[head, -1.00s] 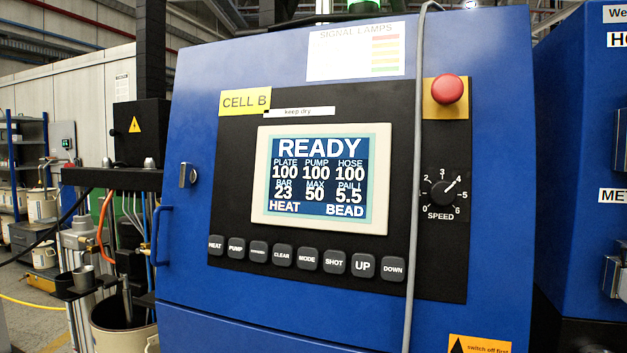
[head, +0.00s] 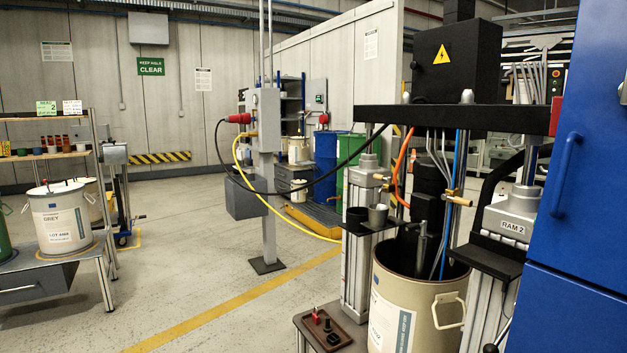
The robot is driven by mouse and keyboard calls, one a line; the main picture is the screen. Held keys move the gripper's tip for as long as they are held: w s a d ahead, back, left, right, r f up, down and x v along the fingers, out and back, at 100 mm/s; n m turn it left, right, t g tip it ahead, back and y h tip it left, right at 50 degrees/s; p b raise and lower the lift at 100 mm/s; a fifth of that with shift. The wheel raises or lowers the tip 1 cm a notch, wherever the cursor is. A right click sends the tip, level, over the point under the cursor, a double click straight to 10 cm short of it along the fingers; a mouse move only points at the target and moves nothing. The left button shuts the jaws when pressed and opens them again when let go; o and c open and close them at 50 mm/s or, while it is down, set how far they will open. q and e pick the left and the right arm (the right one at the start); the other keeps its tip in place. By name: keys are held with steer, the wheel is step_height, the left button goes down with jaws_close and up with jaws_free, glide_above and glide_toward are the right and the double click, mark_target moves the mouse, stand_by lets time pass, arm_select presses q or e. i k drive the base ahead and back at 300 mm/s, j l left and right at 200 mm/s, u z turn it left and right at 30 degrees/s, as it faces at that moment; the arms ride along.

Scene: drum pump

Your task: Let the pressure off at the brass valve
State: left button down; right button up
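The drum pump stands at the right, with a black crossbeam (head: 450,119) across its two columns. A small brass fitting with a pale side stub (head: 455,197) sits by the blue hose. Another brass-coloured fitting (head: 386,183) sits left of it by the orange hose. I cannot tell for sure which of them is the valve, or whether it is open. Below them, the ram goes down into a beige drum (head: 390,290). Neither of my grippers is in view.
The blue cabinet (head: 570,240) closes off the right edge. Two small cups, one dark (head: 356,222) and one grey (head: 378,217), stand on a shelf. A brown tray (head: 345,340) holds small parts. A grey post (head: 267,200) carries cables.

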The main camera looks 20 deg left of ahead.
mark_target(376, 176)
steer(key=j+u, duration=0.15)
steer(key=i+j+z, duration=0.3)
steer(key=i+j, duration=0.15)
steer(key=i+j+z, duration=0.35)
steer(key=j, duration=0.2)
